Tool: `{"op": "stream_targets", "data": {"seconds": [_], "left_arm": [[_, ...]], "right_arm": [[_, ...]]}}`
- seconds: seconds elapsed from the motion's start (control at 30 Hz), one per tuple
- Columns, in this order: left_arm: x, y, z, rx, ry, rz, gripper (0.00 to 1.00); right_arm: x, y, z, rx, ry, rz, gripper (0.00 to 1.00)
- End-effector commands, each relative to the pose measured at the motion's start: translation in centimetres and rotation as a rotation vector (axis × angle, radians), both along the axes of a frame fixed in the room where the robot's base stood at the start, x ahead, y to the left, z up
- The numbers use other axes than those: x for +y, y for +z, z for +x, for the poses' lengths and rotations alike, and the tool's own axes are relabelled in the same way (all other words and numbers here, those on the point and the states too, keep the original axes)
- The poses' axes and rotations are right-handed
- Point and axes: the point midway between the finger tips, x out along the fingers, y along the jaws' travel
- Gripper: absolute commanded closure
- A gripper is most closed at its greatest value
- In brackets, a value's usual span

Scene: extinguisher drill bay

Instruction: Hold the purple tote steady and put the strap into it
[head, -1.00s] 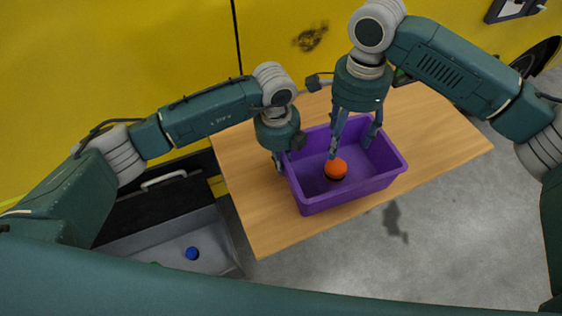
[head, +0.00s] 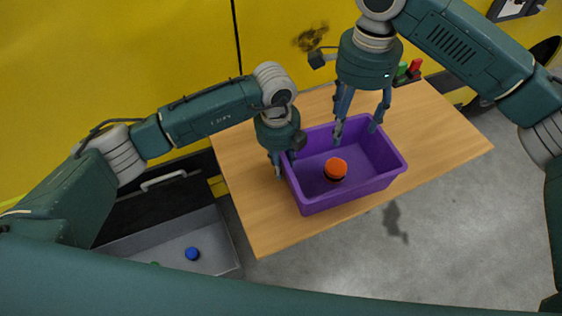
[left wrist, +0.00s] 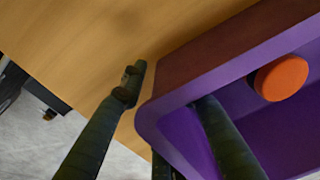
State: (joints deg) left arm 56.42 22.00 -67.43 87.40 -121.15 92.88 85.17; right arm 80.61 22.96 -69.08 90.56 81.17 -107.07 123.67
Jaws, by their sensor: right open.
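The purple tote (head: 345,196) stands on the wooden table, and its corner and wall also show in the left wrist view (left wrist: 180,85). The strap looks like a round orange roll with a dark band (head: 336,169). It lies inside on the tote's floor and also shows in the left wrist view (left wrist: 281,78). My left gripper (head: 283,166) is shut on the tote's left wall, with a finger on either side of it. My right gripper (head: 356,132) is open and empty above the tote's far side, apart from the strap.
The wooden table (head: 440,130) is clear to the right of the tote. Small red (head: 416,67) and green (head: 402,69) things stand at its far edge. A blue ball (head: 192,253) lies in a grey tray (head: 215,232) at the lower left. A yellow vehicle side (head: 140,70) is behind.

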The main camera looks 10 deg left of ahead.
Motion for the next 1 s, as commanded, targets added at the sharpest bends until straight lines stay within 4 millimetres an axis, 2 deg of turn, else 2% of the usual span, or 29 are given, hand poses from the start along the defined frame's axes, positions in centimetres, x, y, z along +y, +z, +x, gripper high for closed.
{"op": "stream_targets", "data": {"seconds": [0.13,0.23,0.5,0.7,0.83,1.0], "left_arm": [[0.0,0.4,0.0,-0.001,0.000,0.000,0.70],[0.0,1.5,0.1,-0.003,-0.001,-0.001,0.70],[0.3,7.2,0.0,-0.004,-0.001,-0.001,0.70],[0.5,10.5,-0.2,-0.002,0.000,0.000,0.70],[0.6,11.6,-0.2,-0.001,0.000,0.000,0.70],[0.6,12.0,-0.3,0.000,0.000,0.001,0.70]], "right_arm": [[0.0,0.0,0.0,0.000,0.000,0.000,0.34],[0.0,0.0,0.0,0.000,0.000,0.000,0.34],[0.0,0.0,0.0,0.000,0.000,0.000,0.34],[0.0,0.0,0.0,0.000,0.000,0.000,0.34],[0.0,0.0,0.0,0.000,0.000,0.000,0.34],[0.0,0.0,0.0,0.000,0.000,0.000,0.34]]}}
